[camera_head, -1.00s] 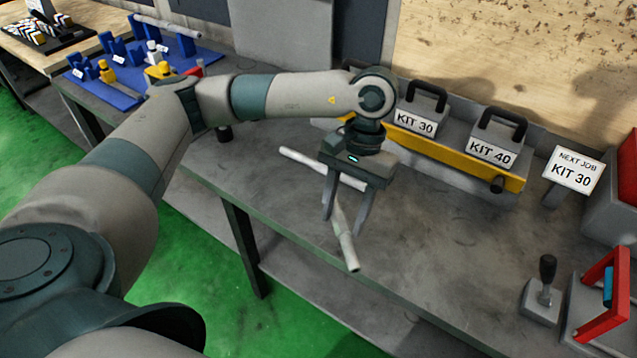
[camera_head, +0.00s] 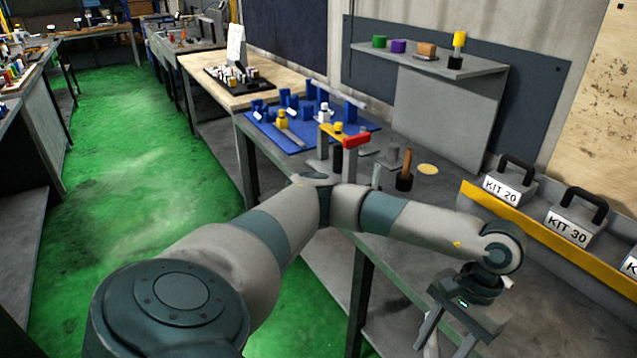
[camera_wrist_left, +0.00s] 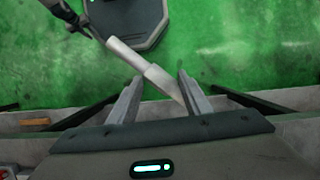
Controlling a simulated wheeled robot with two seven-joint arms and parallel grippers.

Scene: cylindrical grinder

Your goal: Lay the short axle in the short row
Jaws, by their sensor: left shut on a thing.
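My left gripper (camera_head: 447,345) is at the lower right of the head view, over the front part of the grey bench, its fingers pointing down. In the left wrist view its two fingers (camera_wrist_left: 157,98) are shut on a pale stepped axle (camera_wrist_left: 140,62), which slants between them. I cannot make out this axle clearly in the head view. The blue rack board (camera_head: 262,128) with upright blue blocks (camera_head: 290,98) stands farther left on the bench. A pale bar (camera_head: 335,94) rests across its rear blocks. I cannot tell which row is the short one. My right gripper is not in view.
A red-topped clamp-like thing (camera_head: 355,140) and a brown-handled tool (camera_head: 405,170) stand right of the rack. Kit weights (camera_head: 510,183) sit behind a yellow rail (camera_head: 520,217). A grey shelf (camera_head: 430,62) stands behind. Clear bench lies before the rail.

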